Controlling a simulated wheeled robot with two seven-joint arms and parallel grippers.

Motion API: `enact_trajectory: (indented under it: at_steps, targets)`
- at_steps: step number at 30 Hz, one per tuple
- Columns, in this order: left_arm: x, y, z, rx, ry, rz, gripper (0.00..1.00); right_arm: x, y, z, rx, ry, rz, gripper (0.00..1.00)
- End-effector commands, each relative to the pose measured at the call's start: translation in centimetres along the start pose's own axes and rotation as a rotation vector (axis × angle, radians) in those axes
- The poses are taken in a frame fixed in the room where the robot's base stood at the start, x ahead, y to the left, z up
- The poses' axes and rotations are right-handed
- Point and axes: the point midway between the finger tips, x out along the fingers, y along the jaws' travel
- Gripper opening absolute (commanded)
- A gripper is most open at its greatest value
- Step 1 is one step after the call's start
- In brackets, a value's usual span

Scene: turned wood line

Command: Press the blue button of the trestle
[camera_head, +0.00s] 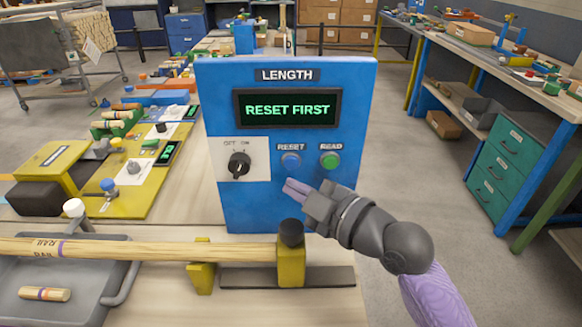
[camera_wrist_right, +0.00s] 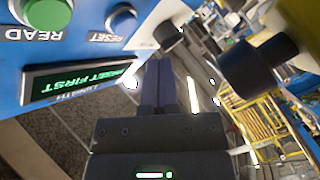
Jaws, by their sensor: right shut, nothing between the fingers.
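The blue RESET button (camera_head: 291,161) is on the front of a blue box (camera_head: 215,110), left of the green READ button (camera_head: 330,160). The display (camera_head: 287,109) reads "RESET FIRST" under the label "LENGTH". My right gripper (camera_head: 290,186) is shut and empty, its fingertips just below the RESET button in the head view. In the right wrist view its fingers (camera_wrist_right: 166,75) point toward the panel, with the blue button (camera_wrist_right: 121,20) to their upper left. A gap shows there; I cannot tell the exact distance. My left gripper is not in view.
A black selector knob (camera_head: 239,164) is on the panel's left. A wooden rail (camera_head: 150,248) lies in front on yellow supports, ending at a black knob (camera_head: 291,233). A grey tray (camera_head: 90,310) holds a short wooden piece (camera_head: 44,294). A yellow panel (camera_head: 135,190) stands left.

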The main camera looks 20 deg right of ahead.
Motion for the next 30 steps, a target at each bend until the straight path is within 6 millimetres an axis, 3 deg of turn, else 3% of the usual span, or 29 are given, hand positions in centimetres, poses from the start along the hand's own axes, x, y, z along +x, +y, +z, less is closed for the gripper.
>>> enact_trajectory:
  at_steps: [9,30]
  targets:
    - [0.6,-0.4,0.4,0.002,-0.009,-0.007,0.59,1.6,1.2,1.2,-0.002,0.0,0.0,0.0]
    - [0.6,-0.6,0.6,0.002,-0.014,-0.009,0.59,1.6,1.2,1.2,-0.001,-0.001,0.0,0.0]
